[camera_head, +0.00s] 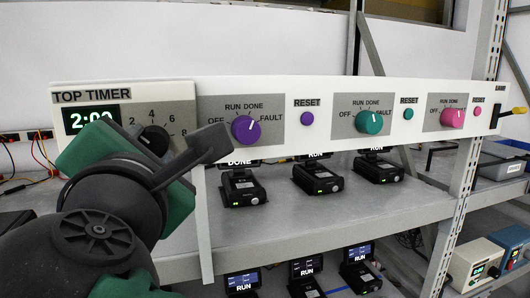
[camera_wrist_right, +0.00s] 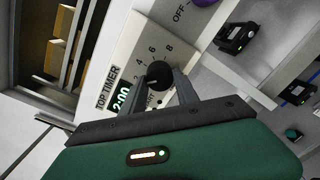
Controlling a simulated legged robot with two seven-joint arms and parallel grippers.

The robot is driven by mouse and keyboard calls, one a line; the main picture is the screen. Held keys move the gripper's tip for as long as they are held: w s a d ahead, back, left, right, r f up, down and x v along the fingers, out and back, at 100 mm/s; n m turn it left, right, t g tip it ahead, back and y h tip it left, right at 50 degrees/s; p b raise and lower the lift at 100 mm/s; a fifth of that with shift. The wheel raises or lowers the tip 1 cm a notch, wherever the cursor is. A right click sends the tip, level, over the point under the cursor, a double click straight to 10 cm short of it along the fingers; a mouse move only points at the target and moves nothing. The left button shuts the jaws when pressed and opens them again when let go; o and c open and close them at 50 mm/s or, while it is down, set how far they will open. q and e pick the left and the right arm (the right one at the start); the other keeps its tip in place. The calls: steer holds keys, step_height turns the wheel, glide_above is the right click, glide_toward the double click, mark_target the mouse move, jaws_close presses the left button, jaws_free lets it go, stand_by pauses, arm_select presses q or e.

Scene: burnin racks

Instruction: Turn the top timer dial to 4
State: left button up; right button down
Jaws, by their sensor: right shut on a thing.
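The top timer dial (camera_head: 155,138) is a black knob on a white panel labelled TOP TIMER, with numbers 2, 4, 6 and 8 around it. The timer display (camera_head: 92,118) reads 2:00. My right gripper (camera_wrist_right: 167,83) is shut on the black dial (camera_wrist_right: 158,74), with its fingers at either side of it in the wrist view. In the head view the hand and fingers cover the lower part of the dial. I cannot tell exactly where the dial's mark points. My left gripper is not in view.
To the right on the same panel are a purple knob (camera_head: 245,128), a teal knob (camera_head: 369,122) and a pink knob (camera_head: 452,117), each with a RESET button. Black devices (camera_head: 241,188) stand on the shelf below. A metal post (camera_head: 466,190) rises at the right.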

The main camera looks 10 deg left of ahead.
steer(key=shift+f+m+b, duration=0.2)
steer(key=shift+m+b, duration=1)
steer(key=shift+m, duration=2.9)
steer(key=c, duration=1.2)
jaws_free()
steer(key=shift+o, duration=1.4)
steer(key=shift+d, duration=0.1)
steer(key=shift+d+r, duration=0.15)
